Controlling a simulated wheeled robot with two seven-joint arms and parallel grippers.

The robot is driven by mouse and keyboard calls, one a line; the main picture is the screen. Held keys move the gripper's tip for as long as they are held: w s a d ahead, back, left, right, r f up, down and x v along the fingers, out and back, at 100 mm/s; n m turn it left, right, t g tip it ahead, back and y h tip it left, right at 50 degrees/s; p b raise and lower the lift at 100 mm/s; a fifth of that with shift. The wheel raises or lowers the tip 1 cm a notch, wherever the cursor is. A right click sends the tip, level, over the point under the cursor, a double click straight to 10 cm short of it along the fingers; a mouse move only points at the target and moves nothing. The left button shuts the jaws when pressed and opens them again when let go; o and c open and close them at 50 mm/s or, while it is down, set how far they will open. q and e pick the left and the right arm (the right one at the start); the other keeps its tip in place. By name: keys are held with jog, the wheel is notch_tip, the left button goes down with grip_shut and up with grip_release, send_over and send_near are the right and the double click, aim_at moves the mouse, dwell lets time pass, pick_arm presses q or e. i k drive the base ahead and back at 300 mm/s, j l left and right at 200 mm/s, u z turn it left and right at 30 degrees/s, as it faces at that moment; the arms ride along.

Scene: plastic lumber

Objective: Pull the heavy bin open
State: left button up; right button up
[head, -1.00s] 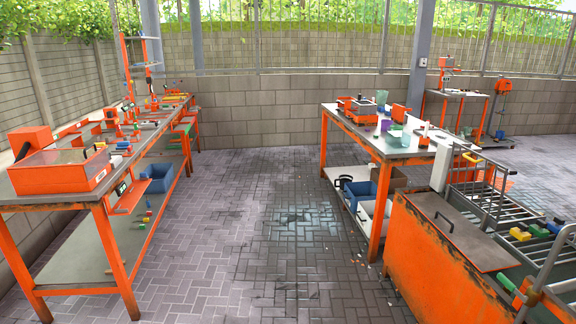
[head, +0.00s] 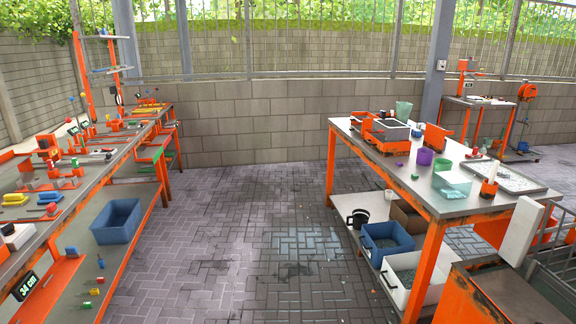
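No label shows which container is the heavy bin. A blue bin (head: 117,222) sits on the left bench's lower level. Another blue bin (head: 386,243) and a white bin (head: 410,282) sit side by side on the lower shelf of the right table. A large orange box with a dark lid (head: 512,296) stands at the lower right, cut off by the frame edge; its front is mostly out of view. Neither of my grippers is in the head view.
The left workbench (head: 112,155) carries tools and small parts. The right table (head: 455,205) holds an orange machine (head: 380,128) and cups. A metal rail cart (head: 556,262) stands at the right edge. The paved floor (head: 260,225) between the benches is clear up to the block wall (head: 260,115).

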aim_at(376, 239)
jog(key=i, duration=2.15)
jog(key=i+j+z, duration=0.15)
jog(key=i+z, duration=0.3)
jog(key=i, duration=0.2)
jog(key=i+j+z, duration=0.45)
jog(key=i, duration=0.15)
jog(key=i+j+z, duration=0.5)
jog(key=i, duration=0.05)
